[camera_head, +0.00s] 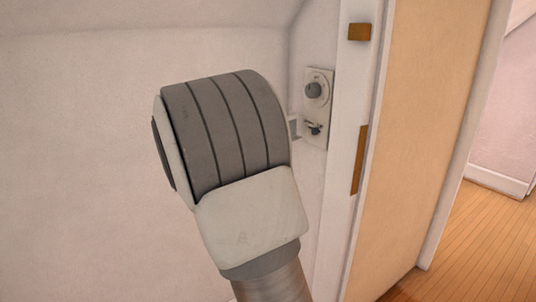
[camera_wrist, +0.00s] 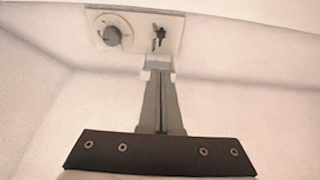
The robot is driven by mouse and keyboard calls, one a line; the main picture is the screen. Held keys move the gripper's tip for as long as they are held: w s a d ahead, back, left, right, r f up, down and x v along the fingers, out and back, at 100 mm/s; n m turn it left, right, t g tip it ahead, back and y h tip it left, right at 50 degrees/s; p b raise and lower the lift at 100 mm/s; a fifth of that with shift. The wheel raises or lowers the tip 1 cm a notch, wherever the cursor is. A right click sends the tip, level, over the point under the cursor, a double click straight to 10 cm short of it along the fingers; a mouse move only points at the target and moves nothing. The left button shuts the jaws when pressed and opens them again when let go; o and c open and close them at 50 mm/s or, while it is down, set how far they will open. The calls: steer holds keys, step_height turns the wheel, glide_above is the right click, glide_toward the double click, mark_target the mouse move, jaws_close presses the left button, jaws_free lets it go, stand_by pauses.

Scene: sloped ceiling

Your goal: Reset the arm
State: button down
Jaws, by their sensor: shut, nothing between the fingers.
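My gripper (camera_wrist: 159,72) shows in the wrist view with its two fingers together and nothing between them. Its tips point toward a wall plate (camera_wrist: 170,20) carrying a round knob (camera_wrist: 112,36) and a small switch or lever (camera_wrist: 157,40). The tips appear just beside the plate's edge; whether they touch it I cannot tell. In the head view my grey and white arm link fills the middle and hides most of the gripper. The same wall plate (camera_head: 326,125) shows to the right of the link, with its knob (camera_head: 313,90) above the lever (camera_head: 315,128).
A white door frame (camera_head: 345,130) with brass-coloured plates stands right of the wall plate. A tan door panel or wall (camera_head: 415,130) is beside it. Wooden floor (camera_head: 490,245) lies open at the far right. A pale wall (camera_head: 80,170) fills the left.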

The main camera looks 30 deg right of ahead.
steer(key=s+a+f+m+g+y, duration=0.1)
steer(key=s+f+m+g+y, duration=0.15)
steer(key=s, duration=0.55)
steer(key=s+a+f+m+g+y, duration=0.15)
steer(key=s+y, duration=0.25)
steer(key=s, duration=0.4)
steer(key=s+a+f+t+y, duration=0.1)
steer(key=s+a+y, duration=0.45)
steer(key=a, duration=0.45)
steer(key=s+a+t+y, duration=0.2)
steer(key=s+a+y, duration=0.2)
steer(key=s+a, duration=0.4)
step_height(320, 180, up, 24)
steer(key=w+a+p, duration=0.1)
steer(key=p, duration=2.3)
steer(key=shift+a+m+y, duration=0.2)
steer(key=shift+m+y, duration=0.1)
steer(key=shift+d, duration=0.1)
